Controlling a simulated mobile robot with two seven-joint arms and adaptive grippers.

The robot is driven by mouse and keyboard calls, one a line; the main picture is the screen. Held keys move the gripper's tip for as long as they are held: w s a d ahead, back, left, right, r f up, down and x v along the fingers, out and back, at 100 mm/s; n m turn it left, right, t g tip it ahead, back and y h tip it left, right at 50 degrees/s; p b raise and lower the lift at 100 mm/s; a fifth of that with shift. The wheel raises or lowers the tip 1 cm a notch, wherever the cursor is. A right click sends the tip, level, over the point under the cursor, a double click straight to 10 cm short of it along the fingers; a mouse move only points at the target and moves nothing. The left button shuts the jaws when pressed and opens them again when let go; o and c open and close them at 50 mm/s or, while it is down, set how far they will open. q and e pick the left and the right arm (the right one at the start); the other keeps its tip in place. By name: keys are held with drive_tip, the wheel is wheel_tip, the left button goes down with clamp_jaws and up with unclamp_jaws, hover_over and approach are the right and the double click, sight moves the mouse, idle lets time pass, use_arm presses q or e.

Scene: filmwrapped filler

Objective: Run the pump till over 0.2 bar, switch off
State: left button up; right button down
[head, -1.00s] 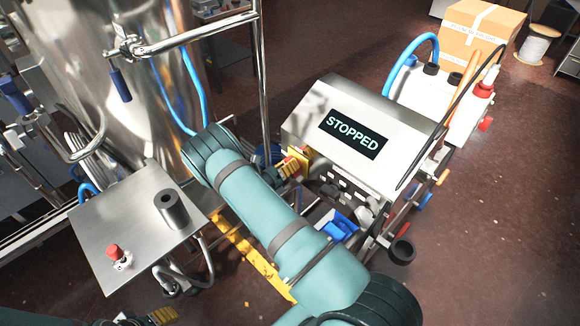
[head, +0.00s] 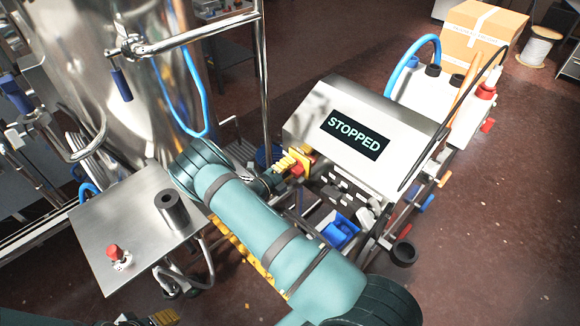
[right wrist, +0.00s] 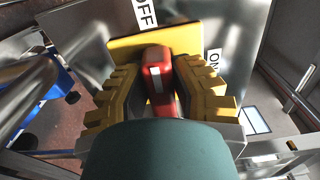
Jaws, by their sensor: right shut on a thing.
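The pump cart's steel cabinet (head: 310,110) carries a dark display (head: 354,134) reading STOPPED; no pressure figure shows. A red switch handle (right wrist: 158,75) with a white mark stands on a yellow plate (right wrist: 125,48). In the right wrist view, an OFF label (right wrist: 145,12) is above the plate and an ON label (right wrist: 214,61) is to its right. The handle points roughly up toward OFF. My right gripper (head: 293,163) is shut on the handle, its yellow fingers on both sides.
A steel side table (head: 95,228) holds a red button (head: 114,250) and a dark cylinder (head: 172,209). A large steel tank (head: 85,70) stands behind, with a blue hose (head: 196,90). A cardboard box (head: 480,30) and a cable spool (head: 538,45) are back right.

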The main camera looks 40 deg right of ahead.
drive_tip(key=shift+d+n, duration=0.1)
drive_tip(key=shift+n, duration=0.3)
drive_tip(key=c, duration=0.8)
unclamp_jaws()
